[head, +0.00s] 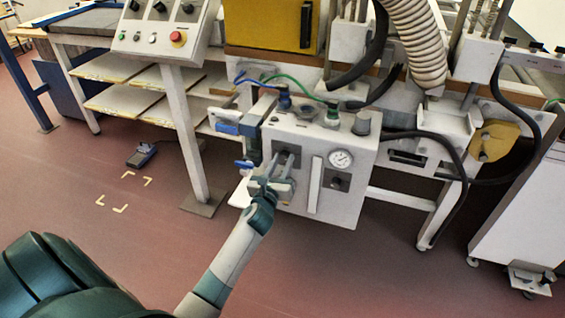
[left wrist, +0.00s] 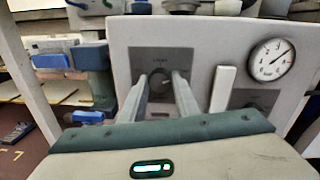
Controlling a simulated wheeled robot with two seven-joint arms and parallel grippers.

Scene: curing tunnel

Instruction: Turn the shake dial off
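The control box (head: 318,190) is pale, with a round gauge and two dark square dial plates on its front. One dial (left wrist: 159,79) has a dark round knob and shows between my left fingers in the left wrist view; its label is too small to read. In the head view my gripper partly covers this dial. My left gripper (head: 279,172) points at that plate, its fingers apart, one on each side of the knob (left wrist: 163,86). I cannot tell whether they touch it. A second dial (head: 337,182) sits lower right, below the gauge (head: 341,159). My right gripper is not in view.
Blue-handled fittings (head: 228,128) stick out left of the box. Hoses and cables run over its top and right side. A sloped panel (head: 160,28) with a red button stands at upper left on a post. A foot pedal (head: 141,156) lies on the open floor at left.

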